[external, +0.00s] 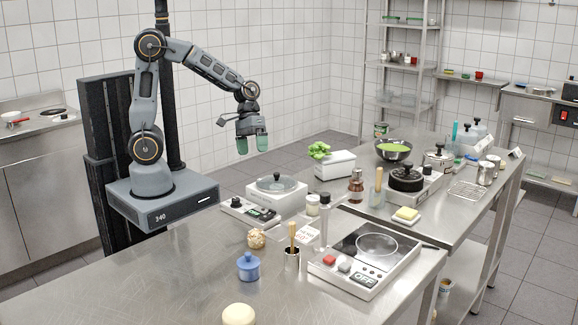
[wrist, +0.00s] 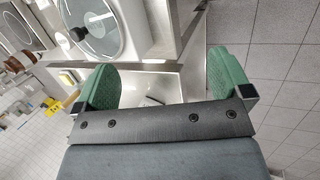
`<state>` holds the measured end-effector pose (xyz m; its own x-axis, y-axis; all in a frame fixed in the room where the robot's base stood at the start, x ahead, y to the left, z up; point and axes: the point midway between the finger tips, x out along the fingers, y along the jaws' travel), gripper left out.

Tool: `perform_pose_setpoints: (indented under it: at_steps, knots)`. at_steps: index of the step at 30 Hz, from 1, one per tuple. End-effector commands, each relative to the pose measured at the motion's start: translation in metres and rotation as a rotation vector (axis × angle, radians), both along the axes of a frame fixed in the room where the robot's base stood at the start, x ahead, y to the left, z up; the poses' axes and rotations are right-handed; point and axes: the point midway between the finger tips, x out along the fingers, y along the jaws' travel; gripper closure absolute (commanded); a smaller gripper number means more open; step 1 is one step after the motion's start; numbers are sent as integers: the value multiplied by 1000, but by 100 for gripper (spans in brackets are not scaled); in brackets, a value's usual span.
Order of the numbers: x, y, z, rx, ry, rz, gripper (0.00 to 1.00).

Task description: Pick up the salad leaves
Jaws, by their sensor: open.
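The salad leaves (external: 319,150), a bright green leafy bunch, sit at the left end of the white box (external: 336,167) on the steel counter in the external view. My gripper (external: 252,143) hangs in the air to the left of the leaves, pointing down, with its green fingertips apart and empty. In the wrist view, my gripper (wrist: 160,78) shows its two green fingers wide apart with nothing held between them. I cannot make out the leaves in the wrist view.
A white appliance with a round glass lid (external: 276,187) stands below and right of my gripper in the external view; a round glass lid (wrist: 92,28) also shows in the wrist view. A dark bowl with green contents (external: 394,149) stands right of the leaves. Tiled floor (wrist: 280,60) lies beside the counter.

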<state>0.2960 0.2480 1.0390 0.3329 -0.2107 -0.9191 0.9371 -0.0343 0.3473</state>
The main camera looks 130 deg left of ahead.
Motion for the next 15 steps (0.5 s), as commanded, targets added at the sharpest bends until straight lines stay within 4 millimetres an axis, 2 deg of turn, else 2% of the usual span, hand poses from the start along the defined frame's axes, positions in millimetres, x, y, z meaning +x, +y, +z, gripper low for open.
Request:
perform_pose_setpoints:
  at_steps: [1, 4, 6, 7, 10, 13, 15]
  knots:
    - [-10, 33, -13, -105, -31, 207, 3]
    - [-25, 93, -23, -318, -139, 601, 3]
    - [-35, 134, -24, -475, -235, 850, 3]
    - [-37, 147, -21, -537, -275, 932, 3]
    - [-29, 179, -4, -715, -389, 1110, 3]
    - [-15, 194, 25, -851, -475, 1195, 3]
    - [-11, 197, 34, -929, -495, 1239, 3]
